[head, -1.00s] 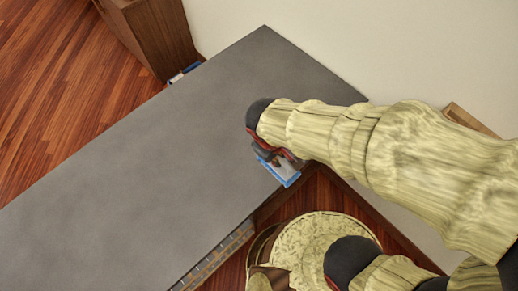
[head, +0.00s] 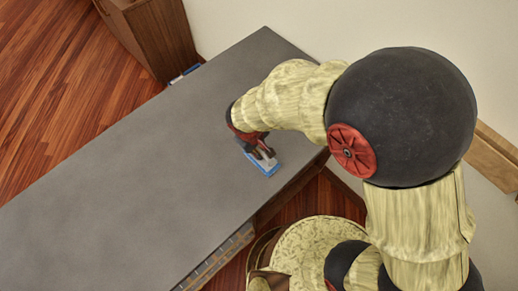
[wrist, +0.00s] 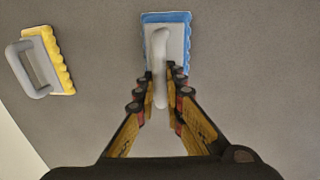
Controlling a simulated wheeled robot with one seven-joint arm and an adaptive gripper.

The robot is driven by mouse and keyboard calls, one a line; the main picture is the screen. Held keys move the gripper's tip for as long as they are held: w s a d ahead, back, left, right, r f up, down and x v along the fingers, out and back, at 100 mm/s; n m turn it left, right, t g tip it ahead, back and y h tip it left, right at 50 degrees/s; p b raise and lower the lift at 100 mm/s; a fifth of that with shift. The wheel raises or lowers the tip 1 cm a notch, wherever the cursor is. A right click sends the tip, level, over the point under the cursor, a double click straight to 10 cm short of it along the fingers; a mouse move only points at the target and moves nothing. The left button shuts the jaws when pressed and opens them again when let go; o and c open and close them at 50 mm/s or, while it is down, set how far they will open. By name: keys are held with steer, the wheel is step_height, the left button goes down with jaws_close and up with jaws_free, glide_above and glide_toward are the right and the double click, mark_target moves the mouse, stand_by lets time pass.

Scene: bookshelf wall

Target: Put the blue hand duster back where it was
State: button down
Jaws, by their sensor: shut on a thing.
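The blue hand duster (head: 266,168) has a pale plate with a blue rim and a grey handle. In the head view it is over the grey top (head: 130,160), close to its right-hand edge; I cannot tell if it touches the top. The duster also shows in the wrist view (wrist: 178,38), straight ahead of my fingers. My gripper (wrist: 160,88) is shut on its grey handle. In the head view my gripper (head: 262,150) covers part of the duster.
A yellow duster with a grey handle (wrist: 62,62) lies to the left in the wrist view; the head view does not show it. A brown wooden cabinet (head: 155,35) stands at the back. A small blue and white item (head: 184,73) lies beyond the top's far edge. The top's left is clear.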

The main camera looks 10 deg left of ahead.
mark_target(254, 158)
steer(key=c, duration=1.9)
jaws_free()
step_height(254, 158, up, 12)
steer(key=s+a+p, duration=0.1)
steer(key=shift+s+a+p, duration=0.3)
steer(key=shift+s, duration=0.1)
steer(key=s+d+r+m+t, duration=0.2)
steer(key=d+r+m, duration=0.3)
steer(key=d+r, duration=0.4)
steer(key=s+d+r+m+t+y, duration=0.1)
steer(key=s+d+r+m, duration=0.3)
steer(key=d+r, duration=0.6)
steer(key=d+m+t, duration=0.1)
steer(key=d, duration=0.5)
steer(key=shift+s+r, duration=0.15)
steer(key=shift+s, duration=0.1)
